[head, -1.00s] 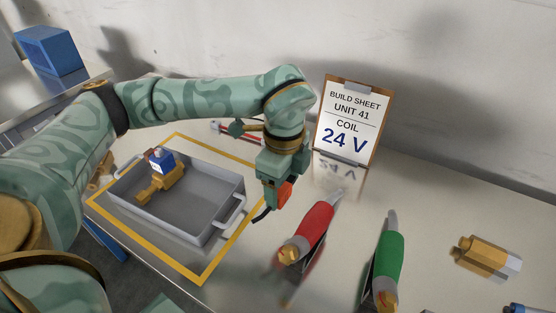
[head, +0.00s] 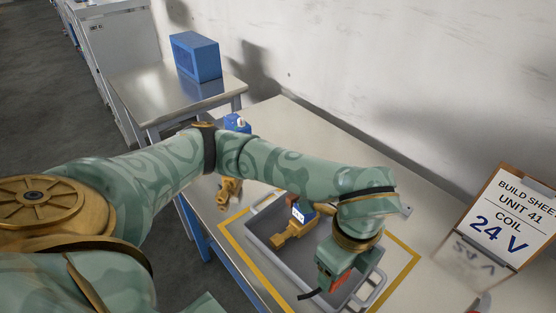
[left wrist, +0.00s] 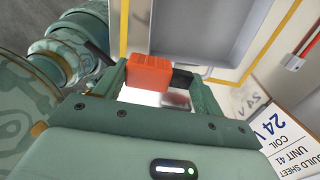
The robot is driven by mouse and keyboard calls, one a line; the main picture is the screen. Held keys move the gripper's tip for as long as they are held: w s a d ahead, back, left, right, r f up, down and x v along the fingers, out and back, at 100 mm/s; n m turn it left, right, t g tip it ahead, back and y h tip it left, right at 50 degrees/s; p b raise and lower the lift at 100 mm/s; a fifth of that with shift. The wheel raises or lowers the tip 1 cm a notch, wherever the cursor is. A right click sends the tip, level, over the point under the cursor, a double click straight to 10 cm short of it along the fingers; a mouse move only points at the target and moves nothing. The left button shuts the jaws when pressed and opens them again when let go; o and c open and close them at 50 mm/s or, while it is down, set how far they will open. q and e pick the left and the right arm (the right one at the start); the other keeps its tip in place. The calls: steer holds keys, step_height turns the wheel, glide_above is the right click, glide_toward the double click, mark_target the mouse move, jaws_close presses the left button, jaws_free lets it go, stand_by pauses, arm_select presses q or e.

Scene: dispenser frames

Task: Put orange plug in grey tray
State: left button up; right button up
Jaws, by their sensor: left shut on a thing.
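My left gripper (head: 335,275) is shut on the orange plug (head: 343,279), which has a dark lead at its end. In the head view the plug appears over the right end of the grey tray (head: 272,268), near its handle; its height is hard to tell. In the left wrist view the plug (left wrist: 148,70) sits between the fingers, and the tray (left wrist: 205,28) lies beyond it. A brass valve (head: 290,232) with a blue labelled coil (head: 300,213) lies inside the tray. My arm hides part of the tray's far side. My right gripper is not in view.
Yellow tape (head: 240,262) outlines the tray's spot on the bench. A clipboard sheet (head: 508,222) reading 24 V stands at the right. Another brass part (head: 229,190) and blue coil (head: 237,122) are left of the tray. A blue box (head: 196,57) sits on a side table.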

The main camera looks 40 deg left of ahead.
arm_select(q)
steer(key=shift+w+a, duration=0.15)
steer(key=shift+a, duration=0.15)
steer(key=w+a+f+b, duration=0.1)
steer(key=w+a+f, duration=0.3)
steer(key=w+a+f+b, duration=0.2)
steer(key=w+a+f, duration=0.2)
steer(key=w, duration=0.1)
steer(key=shift+w+a+f, duration=0.1)
steer(key=shift+a+f, duration=0.05)
steer(key=shift+f, duration=0.05)
steer(key=shift+w+a+f, duration=0.25)
steer(key=shift+w+f, duration=0.1)
steer(key=shift+f, duration=0.05)
steer(key=f, duration=0.1)
steer(key=f+b, duration=0.1)
steer(key=f, duration=0.2)
steer(key=shift+w+a+b, duration=0.2)
steer(key=shift+w+b, duration=0.05)
steer(key=shift+b, duration=0.05)
steer(key=shift+r, duration=0.15)
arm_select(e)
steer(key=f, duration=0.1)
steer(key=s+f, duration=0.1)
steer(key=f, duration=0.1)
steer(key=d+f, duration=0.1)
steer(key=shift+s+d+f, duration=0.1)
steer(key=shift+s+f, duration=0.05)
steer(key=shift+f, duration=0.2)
